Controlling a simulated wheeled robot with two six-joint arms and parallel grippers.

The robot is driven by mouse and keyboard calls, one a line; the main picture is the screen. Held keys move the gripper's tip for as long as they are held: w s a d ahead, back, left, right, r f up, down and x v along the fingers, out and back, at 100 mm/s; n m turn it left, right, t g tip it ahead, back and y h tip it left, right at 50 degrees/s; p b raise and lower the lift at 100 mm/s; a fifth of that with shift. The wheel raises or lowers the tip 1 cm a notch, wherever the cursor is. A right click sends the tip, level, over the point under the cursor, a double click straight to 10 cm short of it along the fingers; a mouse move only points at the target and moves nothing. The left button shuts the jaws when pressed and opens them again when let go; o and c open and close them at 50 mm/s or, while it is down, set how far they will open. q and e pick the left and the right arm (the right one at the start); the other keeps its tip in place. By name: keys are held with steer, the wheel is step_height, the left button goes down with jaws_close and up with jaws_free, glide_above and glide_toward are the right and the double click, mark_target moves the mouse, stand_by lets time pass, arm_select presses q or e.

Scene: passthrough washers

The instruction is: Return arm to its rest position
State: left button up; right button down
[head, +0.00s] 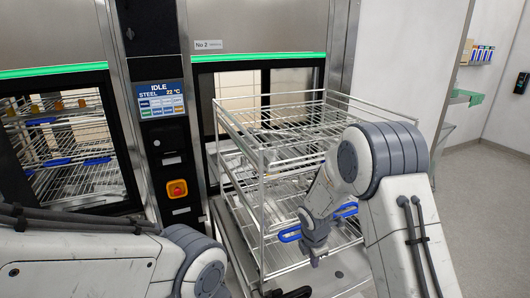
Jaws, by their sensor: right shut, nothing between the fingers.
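My right arm (395,165) comes in from the lower right and bends down in front of a wire rack (262,155). Its gripper (314,258) points down at the rack's lower front, near a blue handle (290,235), and is shut with nothing in it. I cannot tell whether it touches the rack. My left arm (90,260) lies across the lower left; its gripper is out of view.
A second washer (65,140) at left holds another rack. Open floor (480,190) lies at the right.

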steer(key=s+a+r+m+y+b, duration=0.1)
steer(key=s+a+r+m+b, duration=0.1)
steer(key=s+a+r+m, duration=0.7)
steer(key=s+a+r+m+g, duration=0.1)
steer(key=s+m, duration=0.1)
steer(key=s, duration=0.9)
steer(key=s+a+r+m+g+y+b, duration=0.1)
steer(key=s+a+r+m, duration=0.1)
steer(key=s, duration=0.9)
steer(key=shift+s+m+y+b, duration=0.25)
steer(key=shift+m+y+b, duration=0.05)
steer(key=shift+m, duration=0.3)
steer(key=shift+a, duration=0.1)
